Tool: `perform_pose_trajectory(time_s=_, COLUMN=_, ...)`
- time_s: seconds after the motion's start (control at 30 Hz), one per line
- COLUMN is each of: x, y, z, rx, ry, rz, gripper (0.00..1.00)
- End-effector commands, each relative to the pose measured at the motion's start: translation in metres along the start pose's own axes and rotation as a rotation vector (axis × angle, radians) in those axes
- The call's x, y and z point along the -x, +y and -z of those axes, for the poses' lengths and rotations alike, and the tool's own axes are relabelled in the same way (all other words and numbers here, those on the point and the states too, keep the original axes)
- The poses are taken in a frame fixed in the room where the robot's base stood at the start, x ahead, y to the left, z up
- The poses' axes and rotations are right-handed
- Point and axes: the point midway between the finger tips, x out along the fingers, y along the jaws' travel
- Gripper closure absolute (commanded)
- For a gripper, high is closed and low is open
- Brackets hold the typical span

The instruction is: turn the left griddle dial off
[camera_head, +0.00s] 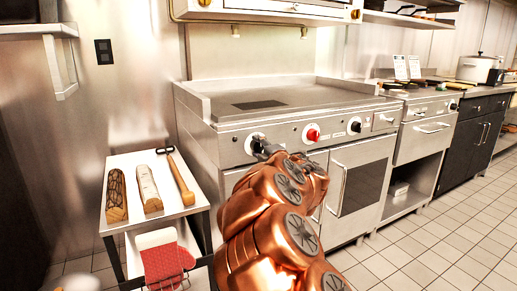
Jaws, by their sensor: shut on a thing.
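The griddle (270,85) is a steel unit with a flat top and a front control panel. Its left dial (254,144) is black on a pale round plate, at the left end of the panel. My gripper (262,149) is at this dial and shut on it. My copper-coloured arm reaches up from the lower right and hides part of the panel and the door below. The dial's pointer is too small and covered to read. A red knob (313,135) sits mid-panel, and a right black dial (355,126) sits further right.
Counters continue on the right. The tiled floor (430,240) at right is clear.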

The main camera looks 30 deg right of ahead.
Motion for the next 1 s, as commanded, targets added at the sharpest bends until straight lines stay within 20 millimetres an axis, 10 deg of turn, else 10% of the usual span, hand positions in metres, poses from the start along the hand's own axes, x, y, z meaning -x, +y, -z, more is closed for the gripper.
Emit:
perform_pose_trajectory(time_s=0.03, x=-0.001, y=0.000, z=0.002, rx=0.002, ry=0.004, rz=0.000, gripper=0.88)
perform_pose_trajectory(time_s=0.07, x=-0.001, y=0.000, z=0.002, rx=0.002, ry=0.004, rz=0.000, gripper=0.51)
perform_pose_trajectory(time_s=0.27, x=0.000, y=0.000, z=0.001, rx=0.001, ry=0.002, rz=0.000, gripper=0.30)
perform_pose_trajectory(time_s=1.0, x=0.041, y=0.000, z=-0.001, rx=0.002, ry=-0.004, rz=0.001, gripper=0.29)
